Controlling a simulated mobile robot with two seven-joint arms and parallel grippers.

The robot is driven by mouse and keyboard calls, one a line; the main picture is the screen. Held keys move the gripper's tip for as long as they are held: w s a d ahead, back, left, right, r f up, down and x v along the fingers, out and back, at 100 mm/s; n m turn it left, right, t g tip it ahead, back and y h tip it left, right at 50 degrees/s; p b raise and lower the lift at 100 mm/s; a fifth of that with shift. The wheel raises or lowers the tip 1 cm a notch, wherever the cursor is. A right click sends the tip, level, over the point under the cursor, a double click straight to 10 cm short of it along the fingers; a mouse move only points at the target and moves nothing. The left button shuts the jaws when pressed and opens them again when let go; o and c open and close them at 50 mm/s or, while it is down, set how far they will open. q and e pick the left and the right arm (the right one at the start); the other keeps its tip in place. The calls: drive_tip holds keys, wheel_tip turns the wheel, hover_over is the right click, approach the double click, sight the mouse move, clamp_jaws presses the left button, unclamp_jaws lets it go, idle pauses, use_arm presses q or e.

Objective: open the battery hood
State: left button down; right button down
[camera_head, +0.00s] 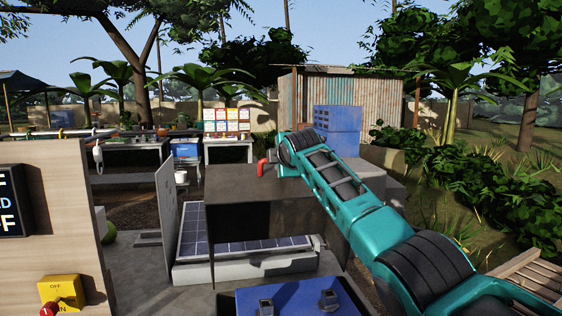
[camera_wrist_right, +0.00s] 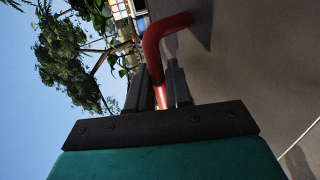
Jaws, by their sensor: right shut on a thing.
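The battery hood (camera_head: 232,188) is a dark grey-brown cover in the middle of the head view. It appears raised, with open space under its front edge. In the right wrist view, my right gripper (camera_wrist_right: 159,82) is shut around one leg of the red handle (camera_wrist_right: 153,48), and the hood surface (camera_wrist_right: 250,60) fills the right side. My left gripper is not in view.
A blue box with dark terminals (camera_head: 300,298) sits below the hood at the front. A solar panel (camera_head: 200,240) lies behind it. A wooden panel with a yellow switch box (camera_head: 62,290) stands at left. A blue cabinet (camera_head: 338,120) stands behind.

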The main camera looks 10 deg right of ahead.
drive_tip(key=shift+r, duration=0.15)
drive_tip(key=c, duration=1.2)
unclamp_jaws()
drive_tip(key=shift+s, duration=0.1)
drive_tip(key=shift+c, duration=0.2)
drive_tip(key=shift+s, duration=0.1)
drive_tip(key=shift+b+v, duration=0.75)
drive_tip(key=shift+v, duration=0.4)
drive_tip(key=b+v, duration=0.1)
drive_tip(key=v, duration=0.9)
drive_tip(key=shift+b, duration=0.4)
drive_tip(key=shift+s+d, duration=0.1)
drive_tip(key=shift+s, duration=0.05)
